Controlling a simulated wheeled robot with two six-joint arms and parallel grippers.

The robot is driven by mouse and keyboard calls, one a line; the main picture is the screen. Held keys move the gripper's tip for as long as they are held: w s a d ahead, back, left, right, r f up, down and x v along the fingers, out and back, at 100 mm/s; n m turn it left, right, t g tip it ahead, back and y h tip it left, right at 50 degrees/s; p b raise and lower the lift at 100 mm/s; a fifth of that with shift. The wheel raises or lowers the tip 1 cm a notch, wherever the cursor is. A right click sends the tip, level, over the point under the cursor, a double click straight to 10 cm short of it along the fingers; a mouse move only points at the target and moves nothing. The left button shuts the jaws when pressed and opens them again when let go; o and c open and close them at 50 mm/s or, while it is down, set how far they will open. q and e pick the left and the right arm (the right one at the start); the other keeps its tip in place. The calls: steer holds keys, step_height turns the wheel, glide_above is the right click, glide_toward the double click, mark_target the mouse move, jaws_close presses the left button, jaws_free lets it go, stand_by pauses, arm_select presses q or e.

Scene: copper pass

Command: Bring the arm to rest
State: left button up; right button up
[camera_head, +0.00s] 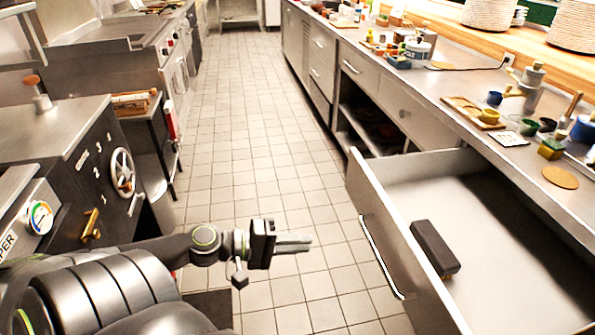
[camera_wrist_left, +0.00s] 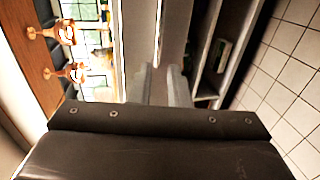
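My left arm reaches in from the left in the head view. Its left gripper (camera_head: 296,243) hangs over the tiled floor, pointing right toward the open drawer (camera_head: 376,219) but apart from its handle (camera_head: 382,258). In the left wrist view the two pale fingers (camera_wrist_left: 160,88) stand with a narrow gap and nothing between them. The drawer is pulled well out from the right counter. A dark block (camera_head: 435,249) lies inside it near the front panel. My right gripper is in neither view.
The right counter (camera_head: 462,117) holds small pots, boards and utensils. A dark cabinet with a spoked wheel (camera_head: 122,171) and a brass handle (camera_head: 90,224) stands at left. The tiled aisle (camera_head: 254,130) between is clear. The open drawer juts into it.

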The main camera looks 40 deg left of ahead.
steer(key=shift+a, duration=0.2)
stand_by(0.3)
